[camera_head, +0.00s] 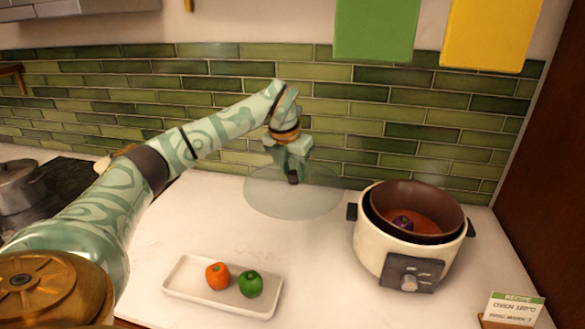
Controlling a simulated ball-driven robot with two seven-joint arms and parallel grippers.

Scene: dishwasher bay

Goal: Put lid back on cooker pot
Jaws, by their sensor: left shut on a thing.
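The cooker pot (372,249) stands on the right of the white counter. It has a cream body, dark handles, a front dial and a brown inner bowl (450,209) that is open at the top. A small dark purple thing (402,223) lies inside the bowl. A round, see-through glass lid (262,199) is to the left of the pot, near the tiled wall. My left gripper (293,177) is shut on the lid's dark knob at its middle. I cannot tell whether the lid touches the counter. My right gripper is not in view.
A white tray (188,289) with an orange vegetable (217,276) and a green one (250,284) lies in front. A recipe card (512,308) stands at the front right. A metal pot (18,187) is on a dark stove at left. Counter between lid and cooker is clear.

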